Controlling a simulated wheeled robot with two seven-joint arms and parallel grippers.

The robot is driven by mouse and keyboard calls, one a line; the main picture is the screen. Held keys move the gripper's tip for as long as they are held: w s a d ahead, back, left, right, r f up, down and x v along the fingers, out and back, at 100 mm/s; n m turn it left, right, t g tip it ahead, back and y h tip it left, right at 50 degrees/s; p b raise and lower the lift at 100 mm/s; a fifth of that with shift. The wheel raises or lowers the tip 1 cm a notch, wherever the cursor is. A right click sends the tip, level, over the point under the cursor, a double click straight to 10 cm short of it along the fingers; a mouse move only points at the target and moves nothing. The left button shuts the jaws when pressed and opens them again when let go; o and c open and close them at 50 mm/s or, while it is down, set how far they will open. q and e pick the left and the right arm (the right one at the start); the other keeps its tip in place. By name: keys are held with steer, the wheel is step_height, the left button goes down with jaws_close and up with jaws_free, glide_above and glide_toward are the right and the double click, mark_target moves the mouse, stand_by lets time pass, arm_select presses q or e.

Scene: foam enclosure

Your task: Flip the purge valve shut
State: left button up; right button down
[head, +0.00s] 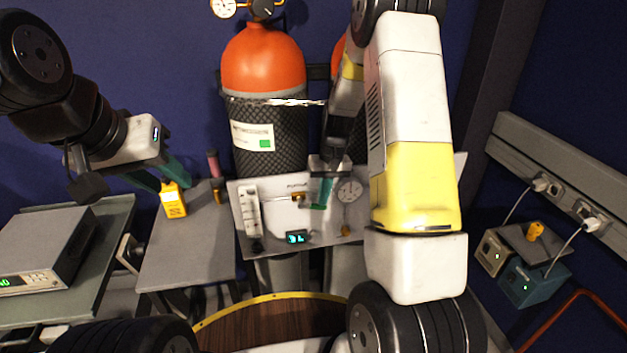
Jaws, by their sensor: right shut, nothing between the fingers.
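The grey panel (275,220) stands upright in front of the gas cylinders. A small yellow-orange valve handle (298,196) sits on it, below a printed label that is too small to read surely. My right gripper (320,200), with teal fingers, points down in front of the panel, just right of the handle. It is shut and empty; I cannot tell whether it touches the handle. My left gripper (168,181) is open, its teal fingers spread around or just above the top of a yellow handheld meter (173,204). Contact there is unclear.
An orange-topped cylinder (263,65) stands behind. A grey side table (195,245) is mostly clear. My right arm hides the panel's right part.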

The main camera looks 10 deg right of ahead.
steer(key=shift+d+f, duration=0.25)
steer(key=shift+f, duration=1.7)
steer(key=shift+r, duration=0.25)
steer(key=d+r, duration=0.4)
steer(key=d, duration=0.1)
steer(key=d+r, duration=0.5)
steer(key=shift+w+r, duration=0.15)
steer(key=shift+r, duration=0.05)
